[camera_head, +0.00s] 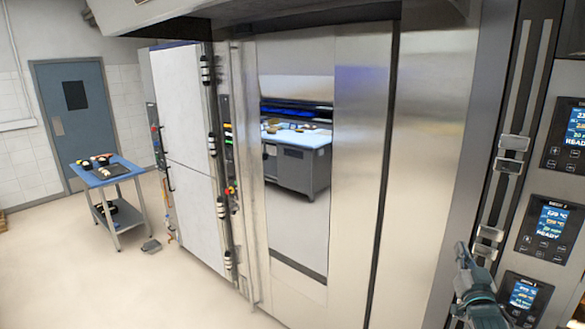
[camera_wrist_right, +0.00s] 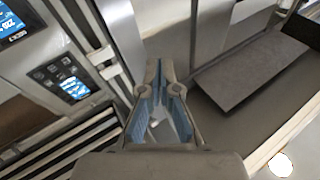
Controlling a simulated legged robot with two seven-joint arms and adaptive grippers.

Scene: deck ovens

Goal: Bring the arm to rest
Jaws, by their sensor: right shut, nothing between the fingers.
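My right gripper (camera_head: 463,250) shows at the lower right of the head view, in front of the oven's steel side and beside the control panels. Its fingers are shut and hold nothing. In the right wrist view the gripper (camera_wrist_right: 160,66) points away from the camera, its fingertips together, with the oven front to its left and floor beyond. My left gripper and arm are not in view.
Oven control displays (camera_head: 549,222) stand close at the right, with metal handles (camera_head: 510,152) beside them. A tall steel cabinet (camera_head: 362,160) fills the middle. A small blue-topped cart (camera_head: 107,174) stands at the far left. The floor (camera_head: 110,280) at lower left is mostly clear.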

